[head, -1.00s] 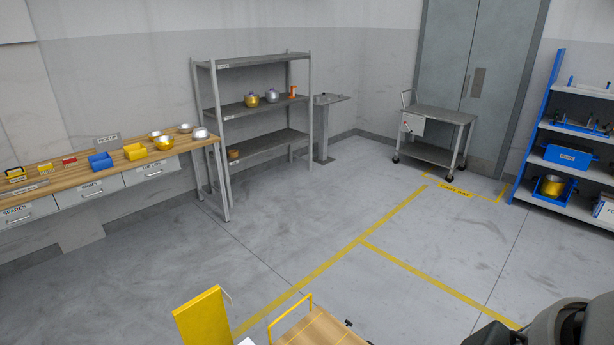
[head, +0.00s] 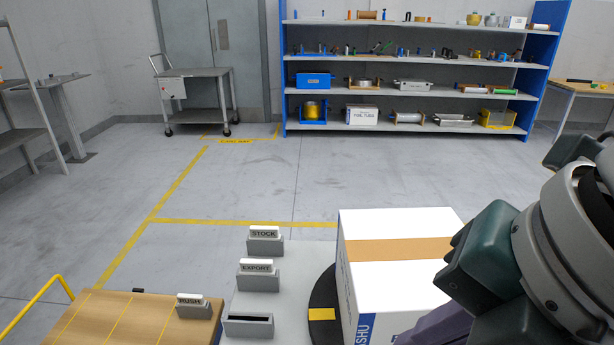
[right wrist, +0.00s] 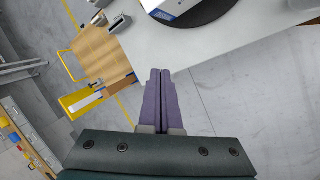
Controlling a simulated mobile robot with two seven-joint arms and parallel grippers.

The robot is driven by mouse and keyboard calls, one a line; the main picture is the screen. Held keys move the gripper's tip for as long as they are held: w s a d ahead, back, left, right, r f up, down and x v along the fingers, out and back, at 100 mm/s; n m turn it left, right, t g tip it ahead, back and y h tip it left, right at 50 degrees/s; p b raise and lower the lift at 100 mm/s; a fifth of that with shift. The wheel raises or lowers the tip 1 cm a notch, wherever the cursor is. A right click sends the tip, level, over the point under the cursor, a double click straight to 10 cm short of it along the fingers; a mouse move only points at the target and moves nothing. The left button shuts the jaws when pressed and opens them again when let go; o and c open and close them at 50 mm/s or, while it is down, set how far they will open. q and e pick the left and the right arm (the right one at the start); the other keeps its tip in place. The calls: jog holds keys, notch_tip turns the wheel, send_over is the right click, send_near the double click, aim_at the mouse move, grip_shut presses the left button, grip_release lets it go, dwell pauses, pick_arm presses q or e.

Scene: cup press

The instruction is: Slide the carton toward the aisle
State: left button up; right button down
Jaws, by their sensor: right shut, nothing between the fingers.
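The white carton (head: 395,262) has a brown tape strip across its top and blue lettering on its side. It stands upright on a round black disc (head: 322,296) on a pale grey table (head: 256,308). The disc has a yellow patch on its rim. My right gripper (head: 432,328) is at the near right of the carton and overlaps it in the head view; I cannot tell whether they touch. In the right wrist view its purple fingers (right wrist: 160,72) are closed together and empty, with the carton (right wrist: 172,6) beyond them at the top edge. My left gripper is out of view.
Holders labelled STOCK (head: 265,240) and EXPORT (head: 258,273) and an empty slotted holder (head: 248,325) stand left of the carton. A wooden cart top (head: 120,318) adjoins the table's left. Yellow lines (head: 165,197) mark open floor. A blue-framed shelf (head: 420,85) stands behind.

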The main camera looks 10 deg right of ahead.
jog(key=w+d+f+n+h+b, duration=0.1)
jog(key=d+f+n+b, duration=0.1)
jog(key=f+b, duration=0.3)
jog(key=w+d+f+n+h+b, duration=0.1)
jog(key=f+b, duration=0.4)
jog(key=f, duration=0.6)
jog(key=w+d+f+n+g+b, duration=0.1)
jog(key=d+f+n+b, duration=0.3)
jog(key=f, duration=0.4)
jog(key=shift+w+d+f+h+b, duration=0.1)
jog(key=shift+w+d+h+b, duration=0.1)
jog(key=shift+d+b, duration=0.25)
jog(key=shift+w+d+f+h+b, duration=0.1)
jog(key=shift+w+d+h+b, duration=0.1)
jog(key=shift+d+b, duration=0.2)
jog(key=w, duration=0.3)
jog(key=shift+w+d+r, duration=0.1)
jog(key=shift+d+r, duration=0.1)
jog(key=shift+d, duration=0.2)
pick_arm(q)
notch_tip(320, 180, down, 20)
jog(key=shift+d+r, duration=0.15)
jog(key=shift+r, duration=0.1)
pick_arm(e)
jog(key=shift+w+d, duration=0.1)
jog(key=shift+w, duration=0.2)
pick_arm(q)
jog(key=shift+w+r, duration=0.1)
